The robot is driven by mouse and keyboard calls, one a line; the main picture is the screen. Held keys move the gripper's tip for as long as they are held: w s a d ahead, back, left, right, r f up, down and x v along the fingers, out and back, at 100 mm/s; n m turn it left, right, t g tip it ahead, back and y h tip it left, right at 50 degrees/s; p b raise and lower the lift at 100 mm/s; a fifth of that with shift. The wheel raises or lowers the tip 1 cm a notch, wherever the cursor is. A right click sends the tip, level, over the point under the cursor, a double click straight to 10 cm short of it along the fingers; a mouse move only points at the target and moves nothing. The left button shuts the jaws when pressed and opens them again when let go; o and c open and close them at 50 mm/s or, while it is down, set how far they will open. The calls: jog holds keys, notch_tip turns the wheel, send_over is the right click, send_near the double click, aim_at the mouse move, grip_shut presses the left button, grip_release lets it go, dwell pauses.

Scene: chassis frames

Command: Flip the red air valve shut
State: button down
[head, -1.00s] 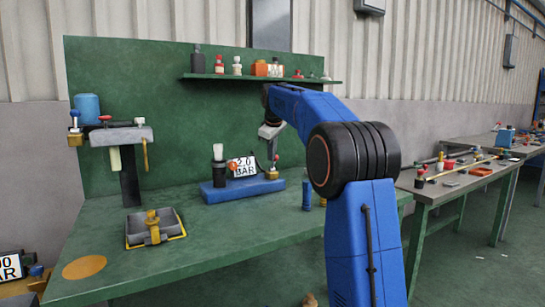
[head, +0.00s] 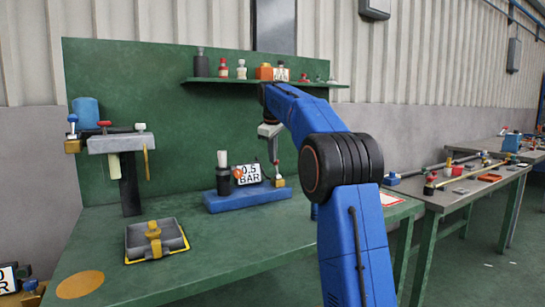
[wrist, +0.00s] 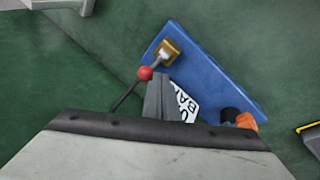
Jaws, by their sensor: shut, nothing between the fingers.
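A valve with a brass body (head: 279,182) and a red ball knob (head: 277,162) stands at the right end of the blue base (head: 225,203). In the wrist view the red knob (wrist: 145,73) sits on a short pale lever leaning from the brass body (wrist: 168,48). My gripper (head: 273,156) is shut and empty, pointing down at the knob. In the wrist view its grey fingers (wrist: 160,90) are right beside the knob; I cannot tell whether they touch. A display (head: 247,174) on the base reads 0.5 BAR.
A black cylinder with a white top (head: 223,175) and an orange knob (head: 238,174) stand on the base. A grey bracket (head: 115,143) with red, blue and white handles stands left. A grey tray (head: 140,246) lies in front. The bench's front middle is clear.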

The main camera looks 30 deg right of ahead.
jog(key=shift+r, duration=0.2)
jog(key=shift+r, duration=0.65)
jog(key=w+a+r, duration=0.3)
jog(key=a+r, duration=0.2)
jog(key=r, duration=0.5)
jog(key=shift+w+a, duration=0.15)
jog(key=shift+w, duration=0.05)
dwell(0.9)
jog(key=shift+r, duration=0.15)
dwell(0.6)
